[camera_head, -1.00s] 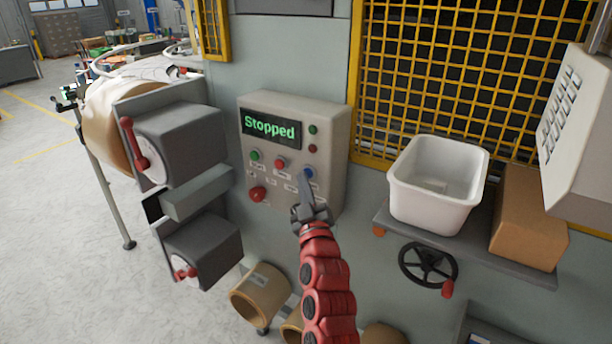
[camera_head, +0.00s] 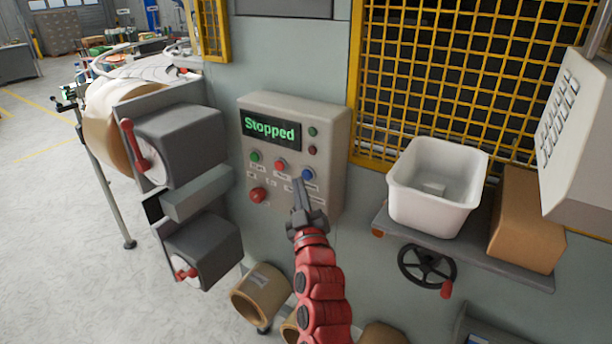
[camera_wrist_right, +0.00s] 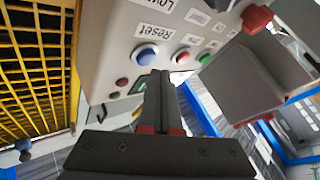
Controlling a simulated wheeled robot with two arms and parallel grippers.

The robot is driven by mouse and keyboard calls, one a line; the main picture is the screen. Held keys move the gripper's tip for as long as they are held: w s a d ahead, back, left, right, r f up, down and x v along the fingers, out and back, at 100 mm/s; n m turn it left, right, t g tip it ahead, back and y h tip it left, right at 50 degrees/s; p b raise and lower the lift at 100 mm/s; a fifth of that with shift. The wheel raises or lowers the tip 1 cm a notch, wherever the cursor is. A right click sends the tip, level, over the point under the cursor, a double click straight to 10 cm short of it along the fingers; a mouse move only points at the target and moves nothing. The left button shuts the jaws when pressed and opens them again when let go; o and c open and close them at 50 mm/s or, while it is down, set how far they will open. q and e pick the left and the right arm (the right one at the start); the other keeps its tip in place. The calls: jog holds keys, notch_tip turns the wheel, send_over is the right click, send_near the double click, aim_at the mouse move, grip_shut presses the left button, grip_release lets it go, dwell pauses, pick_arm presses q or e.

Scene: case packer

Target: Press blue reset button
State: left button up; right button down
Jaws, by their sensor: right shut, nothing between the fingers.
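The blue reset button (camera_head: 308,174) is at the right end of the button row on the beige control box (camera_head: 330,165). It also shows in the right wrist view (camera_wrist_right: 146,55), beside a label reading "Reset". The box's display (camera_head: 270,129) reads "Stopped" in green. My right gripper (camera_head: 297,184) is shut and empty, its fingertips in front of the box, just below and left of the blue button in the head view. In the right wrist view the fingers (camera_wrist_right: 160,78) point toward the box, close to the blue button, which stays uncovered. My left gripper is not in view.
A green button (camera_head: 255,156), a red button (camera_head: 280,164) and a large red knob (camera_head: 258,195) are on the same panel. A white bin (camera_head: 436,205) and a cardboard box (camera_head: 527,225) stand on a shelf at right. Grey roller units (camera_head: 185,140) stick out at left.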

jog(key=s+a+p, duration=0.1)
jog(key=s, duration=0.1)
jog(key=s+a+p, duration=0.1)
jog(key=s+a, duration=0.1)
jog(key=shift+p, duration=0.4)
dwell(0.4)
